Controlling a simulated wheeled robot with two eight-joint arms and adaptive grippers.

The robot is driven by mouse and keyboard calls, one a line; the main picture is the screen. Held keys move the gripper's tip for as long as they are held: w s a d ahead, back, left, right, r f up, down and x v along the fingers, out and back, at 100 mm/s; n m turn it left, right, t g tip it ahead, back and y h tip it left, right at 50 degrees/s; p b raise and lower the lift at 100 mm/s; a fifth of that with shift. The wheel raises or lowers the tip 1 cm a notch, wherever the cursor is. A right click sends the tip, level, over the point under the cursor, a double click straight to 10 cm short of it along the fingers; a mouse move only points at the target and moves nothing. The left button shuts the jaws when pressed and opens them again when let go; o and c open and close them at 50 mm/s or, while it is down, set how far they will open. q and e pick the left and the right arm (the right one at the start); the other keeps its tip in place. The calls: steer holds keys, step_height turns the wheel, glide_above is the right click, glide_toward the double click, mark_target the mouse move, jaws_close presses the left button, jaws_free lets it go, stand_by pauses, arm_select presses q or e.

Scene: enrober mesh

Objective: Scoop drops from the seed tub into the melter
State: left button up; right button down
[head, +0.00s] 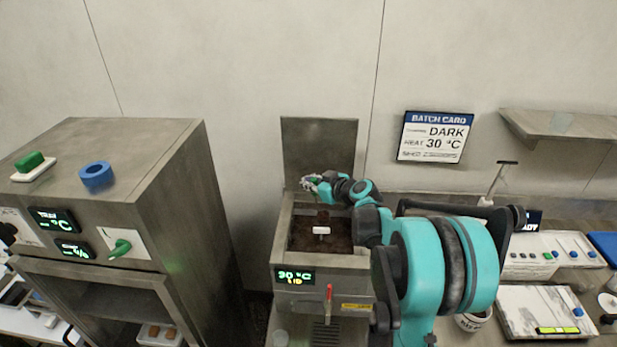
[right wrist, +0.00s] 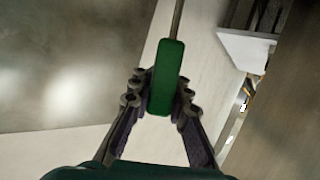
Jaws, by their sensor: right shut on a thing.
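The melter (head: 282,262) stands in the middle of the head view, its lid (head: 318,145) upright behind it. Dark brown chocolate lies in its tank (head: 305,240), with a small white piece in the middle. My right gripper (head: 312,183) is over the back left of the tank. In the right wrist view it is shut on a green handle (right wrist: 166,78) with a thin metal shaft; the tool's far end is out of view. A white tub with dark lettering (head: 472,322), probably the seed tub, is partly hidden behind my right arm. My left gripper is not in view.
A tall steel cabinet (head: 185,200) with a blue ring (head: 96,175) on top stands left of the melter. A scale (head: 545,312) and control box (head: 555,250) sit on the right bench. A shelf (head: 560,124) juts out above. The melter display (head: 295,276) reads 30 °C.

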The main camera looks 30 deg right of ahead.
steer(key=a+f+n+t+h+b, duration=0.1)
steer(key=a+f+n+b, duration=0.2)
steer(key=f+b, duration=0.1)
steer(key=s+a+f+n+t+h+b, duration=0.1)
steer(key=a+f+n+h+b, duration=0.1)
steer(key=a+f+n+b, duration=0.1)
steer(key=s+a+f+n+t+h+b, duration=0.1)
steer(key=a+f+n+b, duration=0.3)
steer(key=b, duration=0.3)
steer(key=shift+f+n+t+h+b, duration=0.3)
steer(key=shift+f+n+h+b, duration=0.1)
steer(key=shift+f, duration=0.45)
steer(key=shift+f+n+b, duration=0.2)
steer(key=shift+n+b, duration=0.2)
steer(key=shift+b, duration=0.1)
steer(key=shift+a, duration=0.1)
